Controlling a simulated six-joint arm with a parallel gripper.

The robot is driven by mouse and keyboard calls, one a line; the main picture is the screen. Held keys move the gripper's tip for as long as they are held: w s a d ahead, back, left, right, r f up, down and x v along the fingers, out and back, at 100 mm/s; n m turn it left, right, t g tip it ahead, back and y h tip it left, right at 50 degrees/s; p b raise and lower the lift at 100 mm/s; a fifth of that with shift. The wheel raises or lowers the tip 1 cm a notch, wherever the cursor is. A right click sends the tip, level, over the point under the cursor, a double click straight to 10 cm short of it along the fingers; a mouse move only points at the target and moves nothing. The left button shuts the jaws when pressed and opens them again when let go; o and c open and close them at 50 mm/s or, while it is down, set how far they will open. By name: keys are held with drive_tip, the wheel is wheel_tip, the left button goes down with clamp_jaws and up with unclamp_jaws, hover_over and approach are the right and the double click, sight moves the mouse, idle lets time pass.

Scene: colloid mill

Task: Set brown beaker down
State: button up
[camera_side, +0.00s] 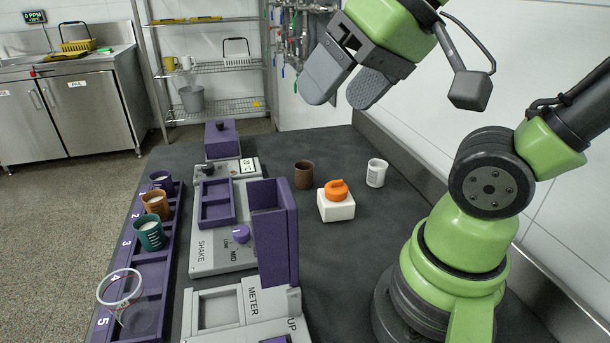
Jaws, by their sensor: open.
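The brown beaker (304,174) stands upright on the dark table, right of the purple upright housing and left of a white block with an orange knob. My gripper (342,96) is open and empty, high above the table near the back. Its two grey fingers are apart, and nothing is between them. The gripper is well clear of the brown beaker, above and to its right in the picture.
A white cup (376,172) stands right of the white block (336,205). A purple rack (150,270) at left holds purple, orange and teal beakers. The shaker station (215,240) and meter station (240,310) fill the middle. Dark table around the brown beaker is bare.

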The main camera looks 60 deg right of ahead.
drive_tip(key=w+d+n+g+h, duration=0.1)
drive_tip(key=w+d+g, duration=0.1)
drive_tip(key=w+d, duration=0.45)
drive_tip(key=n+g, duration=0.3)
drive_tip(key=n, duration=0.2)
hover_over(304, 171)
drive_tip(key=d, duration=0.2)
wheel_tip(304, 171, down, 20)
drive_tip(key=f, duration=0.4)
drive_tip(key=shift+w, duration=0.2)
drive_tip(key=shift+w+f, duration=0.2)
drive_tip(key=shift+f, duration=1.3)
drive_tip(key=shift+w+f, duration=0.2)
drive_tip(key=shift+f, duration=1.3)
drive_tip(key=c, duration=1)
drive_tip(key=shift+c, duration=0.2)
